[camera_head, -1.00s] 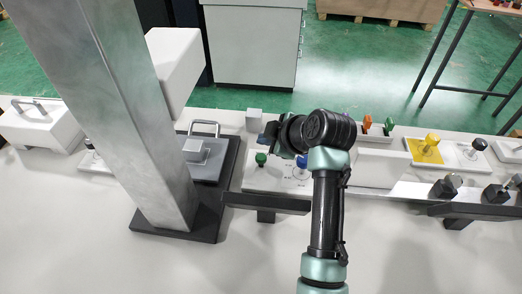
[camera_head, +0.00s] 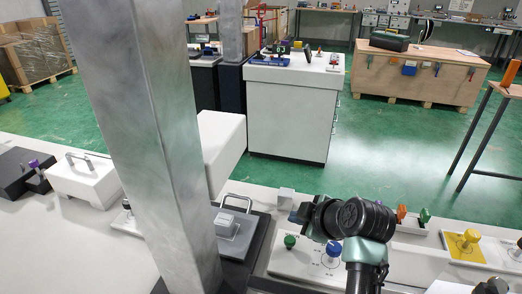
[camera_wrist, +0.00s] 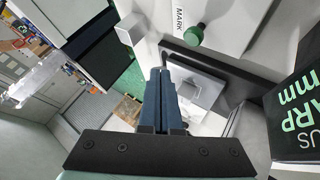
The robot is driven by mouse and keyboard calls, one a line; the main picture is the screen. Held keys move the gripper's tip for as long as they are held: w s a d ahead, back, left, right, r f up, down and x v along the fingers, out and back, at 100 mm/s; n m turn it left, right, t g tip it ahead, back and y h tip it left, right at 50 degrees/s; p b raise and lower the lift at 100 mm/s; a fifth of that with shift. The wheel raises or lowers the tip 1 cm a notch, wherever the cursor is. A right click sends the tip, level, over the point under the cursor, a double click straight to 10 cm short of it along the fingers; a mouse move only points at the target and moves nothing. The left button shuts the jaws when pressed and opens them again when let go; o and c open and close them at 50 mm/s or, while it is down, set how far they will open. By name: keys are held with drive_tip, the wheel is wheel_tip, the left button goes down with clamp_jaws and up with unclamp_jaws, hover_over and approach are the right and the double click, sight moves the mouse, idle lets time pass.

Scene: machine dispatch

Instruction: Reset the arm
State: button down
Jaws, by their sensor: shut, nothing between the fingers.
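My gripper (camera_wrist: 163,100) shows in the wrist view with its two dark blue fingers together and nothing between them. In the head view my gripper (camera_head: 298,214) is at the end of my folded arm, low right of the middle, above the white panel with knobs. Its fingers are partly hidden there by the black wrist joint. The green knob (camera_head: 290,241) and the blue knob (camera_head: 333,248) stand on the white panel (camera_head: 290,262) below and in front of my arm. The green knob (camera_wrist: 195,34) also shows in the wrist view, apart from the fingers.
A grey plate with a handle (camera_head: 233,235) is left of the panel. A yellow knob (camera_head: 467,240) stands to the right, beside orange and green handles. A metal column (camera_head: 150,130) blocks part of the view. A white cabinet (camera_head: 288,120) and green floor lie beyond.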

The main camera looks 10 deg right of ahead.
drive_tip(key=a+r+m+t+h+p, duration=0.1)
drive_tip(key=a+r+m+t+p, duration=0.25)
drive_tip(key=r, duration=1.25)
drive_tip(key=a+r+m+t+h+p, duration=0.1)
drive_tip(key=a+r+m+t, duration=0.4)
drive_tip(key=r, duration=1.1)
drive_tip(key=s+a+r+m+t+p, duration=0.1)
drive_tip(key=s+a+r+m+t, duration=0.1)
drive_tip(key=s+r+t, duration=0.3)
drive_tip(key=s+a+r+m+t+h+p, duration=0.1)
drive_tip(key=s+r+t, duration=0.4)
drive_tip(key=s+r, duration=0.8)
wheel_tip(320, 180, up, 7)
drive_tip(key=shift+s+a+f+m+p, duration=0.1)
drive_tip(key=shift+s+a+m+p, duration=0.25)
drive_tip(key=shift+a+m+p, duration=0.55)
drive_tip(key=shift+a+n, duration=0.2)
drive_tip(key=shift+n, duration=0.05)
